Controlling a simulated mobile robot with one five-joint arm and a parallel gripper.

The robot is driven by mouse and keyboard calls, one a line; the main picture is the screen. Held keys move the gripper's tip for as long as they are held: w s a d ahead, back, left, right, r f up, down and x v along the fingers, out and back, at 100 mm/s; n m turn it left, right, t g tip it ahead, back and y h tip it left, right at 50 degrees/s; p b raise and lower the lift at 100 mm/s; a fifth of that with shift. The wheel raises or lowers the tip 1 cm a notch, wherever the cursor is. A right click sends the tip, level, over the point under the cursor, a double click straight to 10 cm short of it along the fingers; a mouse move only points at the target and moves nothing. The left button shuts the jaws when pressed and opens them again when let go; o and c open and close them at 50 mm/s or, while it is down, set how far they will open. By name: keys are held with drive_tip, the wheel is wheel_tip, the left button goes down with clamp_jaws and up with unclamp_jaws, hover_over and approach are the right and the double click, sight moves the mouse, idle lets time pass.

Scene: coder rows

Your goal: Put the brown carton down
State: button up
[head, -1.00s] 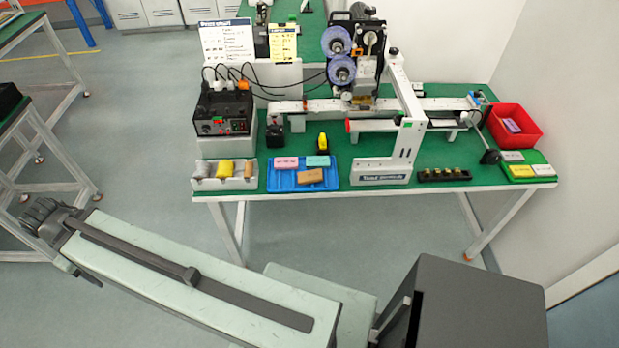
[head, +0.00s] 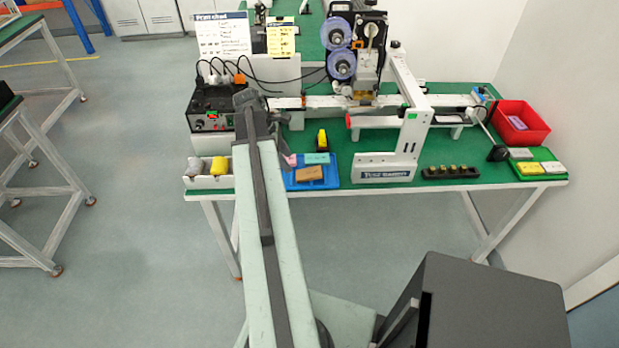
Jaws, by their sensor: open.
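The brown carton (head: 310,173) lies flat in the front part of the blue tray (head: 331,181). A teal carton (head: 316,158) lies behind it, and a pink carton (head: 291,160) lies at the tray's left, partly hidden by my arm. My gripper (head: 284,149) is at the far end of my arm, over the left edge of the tray. It is open and apart from the brown carton, to its left. Its fingertips are small and partly hidden, so its height above the tray is unclear.
A white bin (head: 196,183) with grey and yellow items stands left of my arm. A black power unit (head: 205,110) stands behind it. The printing machine's white frame (head: 385,172) stands right of the tray. A red bin (head: 524,135) and green tray (head: 541,176) are farther right.

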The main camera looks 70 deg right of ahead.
sight(301, 174)
drive_tip(key=b+x, duration=0.2)
drive_tip(key=shift+f, duration=0.3)
drive_tip(key=s+f+b, duration=0.1)
drive_tip(key=f+b, duration=0.1)
drive_tip(key=s+d+f+b, duration=0.1)
drive_tip(key=s+f+b, duration=0.1)
drive_tip(key=shift+s+f, duration=0.15)
drive_tip(key=shift+f, duration=0.05)
drive_tip(key=shift+r, duration=0.15)
drive_tip(key=c, duration=1.2)
drive_tip(key=shift+r, duration=0.15)
